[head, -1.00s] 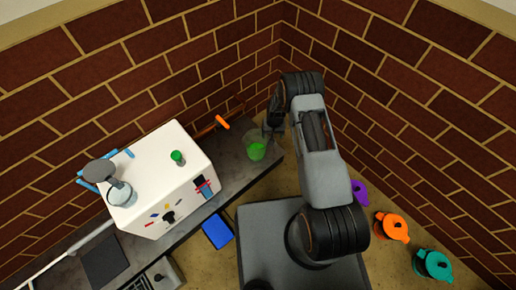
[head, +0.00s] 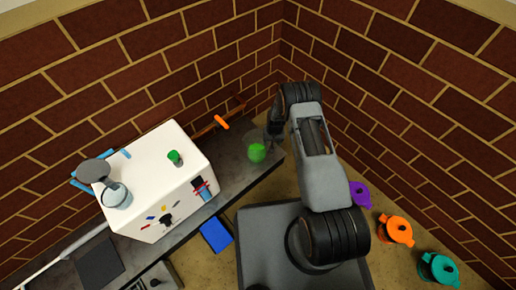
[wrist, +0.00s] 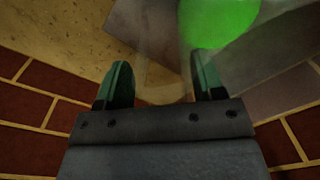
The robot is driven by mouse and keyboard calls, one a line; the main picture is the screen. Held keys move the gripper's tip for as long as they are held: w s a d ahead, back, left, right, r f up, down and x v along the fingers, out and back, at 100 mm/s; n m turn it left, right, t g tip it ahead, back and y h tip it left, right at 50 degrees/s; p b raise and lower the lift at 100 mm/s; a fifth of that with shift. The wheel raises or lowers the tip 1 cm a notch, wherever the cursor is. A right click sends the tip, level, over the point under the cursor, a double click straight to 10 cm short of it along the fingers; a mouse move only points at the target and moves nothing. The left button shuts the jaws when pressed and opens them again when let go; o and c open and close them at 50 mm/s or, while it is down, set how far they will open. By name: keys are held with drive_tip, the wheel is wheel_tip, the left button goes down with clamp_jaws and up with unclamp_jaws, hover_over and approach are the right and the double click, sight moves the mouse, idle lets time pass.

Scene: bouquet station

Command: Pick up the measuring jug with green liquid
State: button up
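The measuring jug (head: 249,139) is clear, with bright green liquid (head: 257,153) in it. It stands near the far end of the dark counter in the head view. My gripper (head: 271,132) is beside its upper right side. In the wrist view the green liquid (wrist: 218,20) is at the top, beyond the right finger. My gripper (wrist: 160,75) is open there, with its two fingers well apart. A faint see-through part of the jug shows between the fingers; I cannot tell whether they touch it.
A white box-shaped cabinet (head: 150,168) with a green-topped item (head: 174,158) stands left on the counter. An orange object (head: 222,122) lies by the wall. Purple (head: 360,195), orange (head: 396,230) and teal (head: 438,269) lidded pots stand right. Brick walls close the corner.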

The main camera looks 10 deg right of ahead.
drive_tip(key=c, duration=0.9)
drive_tip(key=shift+r, duration=0.15)
